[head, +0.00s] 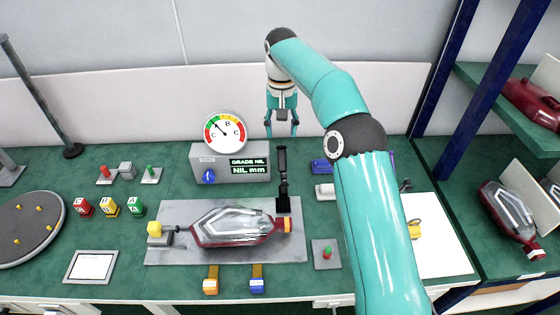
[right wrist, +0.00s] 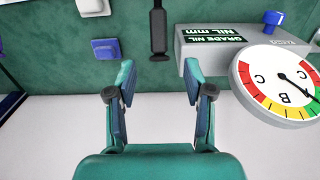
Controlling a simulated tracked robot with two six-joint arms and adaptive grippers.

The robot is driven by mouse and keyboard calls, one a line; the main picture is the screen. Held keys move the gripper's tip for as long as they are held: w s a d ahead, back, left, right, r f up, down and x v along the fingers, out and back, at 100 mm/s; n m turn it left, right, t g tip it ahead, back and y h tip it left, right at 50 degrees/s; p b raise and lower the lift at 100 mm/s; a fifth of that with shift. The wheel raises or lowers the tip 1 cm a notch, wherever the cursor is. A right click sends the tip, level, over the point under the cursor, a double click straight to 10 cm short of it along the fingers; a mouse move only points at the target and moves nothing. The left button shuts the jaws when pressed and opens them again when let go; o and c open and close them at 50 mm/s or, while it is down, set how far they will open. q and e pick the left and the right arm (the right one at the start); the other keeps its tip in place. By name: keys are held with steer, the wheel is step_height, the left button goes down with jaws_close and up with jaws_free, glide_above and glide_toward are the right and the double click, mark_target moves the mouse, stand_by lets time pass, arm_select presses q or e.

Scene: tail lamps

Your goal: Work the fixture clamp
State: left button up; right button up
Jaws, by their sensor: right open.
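A tail lamp (head: 240,226), clear with a dark red rim, lies on the grey fixture plate (head: 170,257). A black clamp with an upright lever (head: 282,162) stands at the plate's back edge, right of the lamp's middle. My right gripper (head: 281,132) is open and empty, above and behind the lever. In the right wrist view the open fingers (right wrist: 160,85) point towards the black lever (right wrist: 158,30), apart from it. My left gripper is not in view.
A grey gauge box (head: 230,172) with a round dial (head: 225,132) stands close left of the lever; its display reads NIL. Blue and white blocks (head: 325,190) lie to the right. Several coloured tags (head: 109,207) stand at left. A shelf with more lamps (head: 510,210) is at right.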

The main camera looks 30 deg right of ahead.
mark_target(280, 155)
step_height(280, 155, down, 10)
steer(key=shift+s+f+b, duration=0.1)
steer(key=shift+f+b, duration=0.05)
steer(key=shift+b, duration=0.2)
jaws_close()
steer(key=shift+a, duration=0.1)
stand_by(0.4)
